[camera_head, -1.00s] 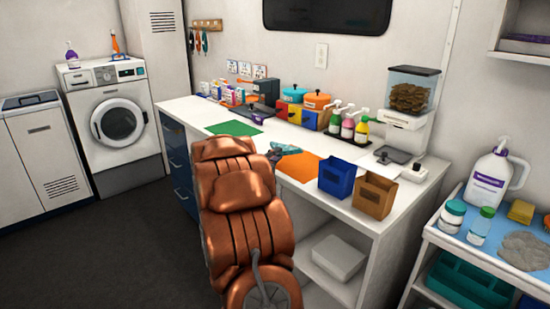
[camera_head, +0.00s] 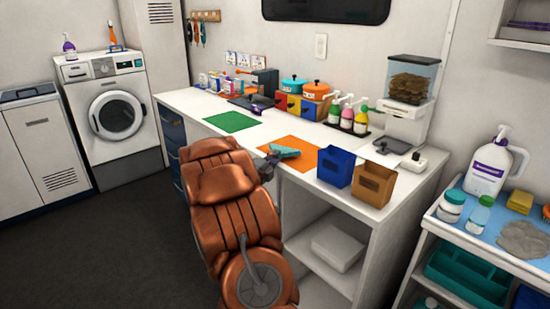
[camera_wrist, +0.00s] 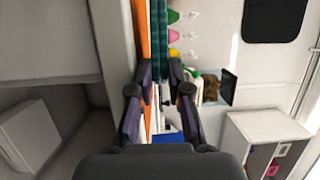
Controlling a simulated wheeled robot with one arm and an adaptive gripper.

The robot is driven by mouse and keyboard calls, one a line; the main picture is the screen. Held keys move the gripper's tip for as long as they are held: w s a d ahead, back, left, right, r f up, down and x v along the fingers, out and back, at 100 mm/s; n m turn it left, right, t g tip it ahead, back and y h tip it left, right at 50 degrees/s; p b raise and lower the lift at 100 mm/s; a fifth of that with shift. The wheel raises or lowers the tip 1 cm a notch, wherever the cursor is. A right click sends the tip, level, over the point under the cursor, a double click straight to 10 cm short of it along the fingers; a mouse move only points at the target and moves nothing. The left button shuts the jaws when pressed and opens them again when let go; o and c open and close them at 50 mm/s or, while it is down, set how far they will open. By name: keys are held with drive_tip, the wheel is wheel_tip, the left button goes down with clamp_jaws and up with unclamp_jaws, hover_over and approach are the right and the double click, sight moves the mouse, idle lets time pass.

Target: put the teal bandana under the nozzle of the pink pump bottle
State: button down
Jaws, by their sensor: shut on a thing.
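My gripper (camera_head: 272,161) is shut on the teal bandana (camera_head: 286,151), above the orange mat at the counter's front. In the wrist view the bandana (camera_wrist: 158,30) is a dark teal strip running between the fingers (camera_wrist: 158,88). The pink pump bottle (camera_head: 347,118) stands upright at the back of the counter, between a green one and a yellow-green one. Its white nozzle points to the front. The bandana is well apart from it, to the front left. The pink bottle also shows in the wrist view (camera_wrist: 173,36). The exact grip is partly hidden by the fingers.
A blue bin (camera_head: 337,165) and a brown bin (camera_head: 374,184) stand at the counter's front right. The orange mat (camera_head: 302,161) lies left of them. Coloured drawers with orange and teal pots (camera_head: 316,90) stand left of the bottles. White counter is clear before the bottles.

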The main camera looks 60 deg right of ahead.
drive_tip(key=c, duration=1.3)
unclamp_jaws()
drive_tip(key=shift+s+a+f, duration=0.1)
drive_tip(key=shift+f, duration=0.55)
drive_tip(key=shift+s+a+f, duration=0.1)
drive_tip(key=shift+f, duration=0.5)
drive_tip(key=shift+o, duration=1.3)
drive_tip(key=shift+a+f, duration=0.15)
drive_tip(key=a+r, duration=0.2)
drive_tip(key=a, duration=0.9)
drive_tip(key=shift+a+r, duration=0.2)
drive_tip(key=shift+s, duration=0.1)
